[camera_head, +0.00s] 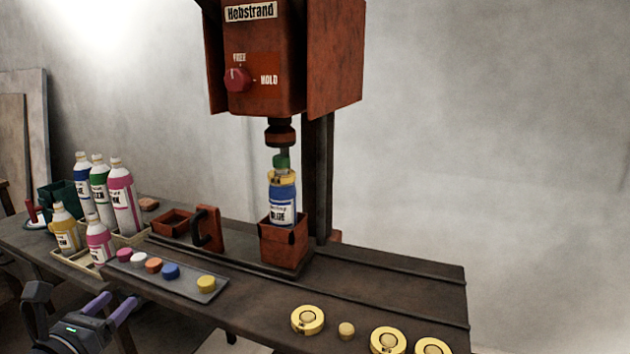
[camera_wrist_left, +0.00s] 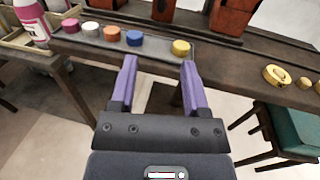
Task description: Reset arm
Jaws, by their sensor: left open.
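My left gripper (camera_head: 112,306) is at the lower left of the head view, in front of the bench's near edge. Its purple fingers also show in the left wrist view (camera_wrist_left: 160,82), spread apart with nothing between them. The fingers point toward the tray of coloured caps (camera_wrist_left: 160,44), apart from it. My right gripper is in neither view.
A bench (camera_head: 380,270) carries a red Hebstrand machine (camera_head: 257,60) above a blue-labelled bottle (camera_head: 283,205) in a red holder (camera_head: 283,244). Several bottles stand at left. Yellow discs (camera_head: 307,320) lie at right. A green-seated stool (camera_wrist_left: 295,133) stands below the bench.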

